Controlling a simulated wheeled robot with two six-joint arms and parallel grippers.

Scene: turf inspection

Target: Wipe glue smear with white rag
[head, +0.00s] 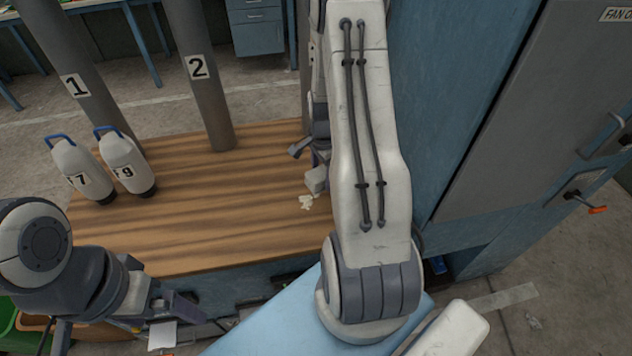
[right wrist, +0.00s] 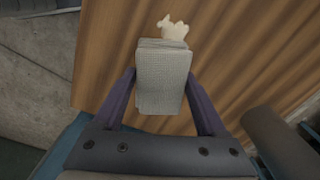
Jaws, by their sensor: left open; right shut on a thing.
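The glue smear (head: 307,202) is a small pale patch on the wooden tabletop (head: 215,225), near its right side. It also shows in the right wrist view (right wrist: 175,28), just beyond the rag. The white rag (right wrist: 162,82) looks like a folded, light grey-white pad. My right gripper (right wrist: 160,92) is shut on it, one finger on each side. In the head view the rag (head: 316,180) is close to the smear, partly hidden by my right arm; I cannot tell whether it touches the table. My left gripper (head: 128,322) is open, low at the left, off the table's front edge.
Two white bottles with blue handles, marked 7 (head: 75,170) and 9 (head: 125,160), stand at the table's left. Grey posts marked 1 (head: 78,85) and 2 (head: 200,70) rise at the back. A blue cabinet (head: 520,120) stands right. The table's middle is clear.

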